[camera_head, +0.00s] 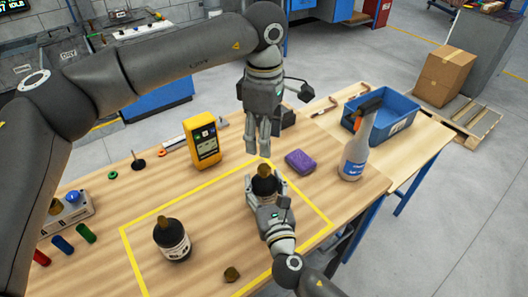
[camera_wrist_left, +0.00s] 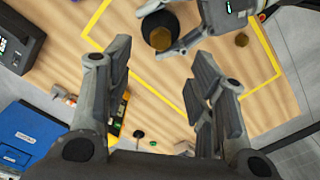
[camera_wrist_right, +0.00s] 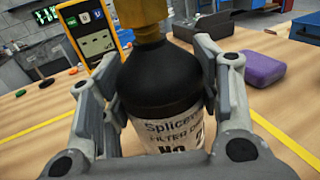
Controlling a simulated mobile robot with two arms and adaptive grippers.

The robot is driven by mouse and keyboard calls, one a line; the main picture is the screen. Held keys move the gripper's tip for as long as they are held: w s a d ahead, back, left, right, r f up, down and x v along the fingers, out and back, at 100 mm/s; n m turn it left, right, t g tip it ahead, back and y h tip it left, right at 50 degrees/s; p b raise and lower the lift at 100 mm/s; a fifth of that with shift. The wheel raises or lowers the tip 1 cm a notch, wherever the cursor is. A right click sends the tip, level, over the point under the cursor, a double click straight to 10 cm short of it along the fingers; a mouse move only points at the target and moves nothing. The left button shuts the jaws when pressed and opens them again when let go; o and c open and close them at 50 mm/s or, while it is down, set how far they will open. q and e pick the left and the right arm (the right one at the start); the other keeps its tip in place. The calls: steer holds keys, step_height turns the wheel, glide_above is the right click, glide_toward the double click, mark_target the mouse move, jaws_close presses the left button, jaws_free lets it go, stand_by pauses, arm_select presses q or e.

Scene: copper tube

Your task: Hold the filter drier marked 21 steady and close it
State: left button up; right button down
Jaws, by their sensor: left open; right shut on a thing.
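A black filter drier with a white label and a brass top (camera_head: 264,184) stands upright inside the yellow outline on the table. My right gripper (camera_head: 266,188) is shut around its body. In the right wrist view the held drier (camera_wrist_right: 160,85) reads "FILTER DRIER No", with the number cut off. A second black drier (camera_head: 172,241) with a brass top stands at the left; its number is too small to read. A small loose brass cap (camera_head: 232,274) lies near the front. My left gripper (camera_head: 259,147) is open, empty and pointing down above the held drier.
A blue bin (camera_head: 382,114) is at the back right. Coloured cylinders (camera_head: 62,244) lie at the left. The middle of the outlined area is clear.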

arm_select(q)
steer(key=shift+r, duration=1.55)
arm_select(e)
steer(key=shift+c, duration=2)
jaws_free()
steer(key=v, duration=1.2)
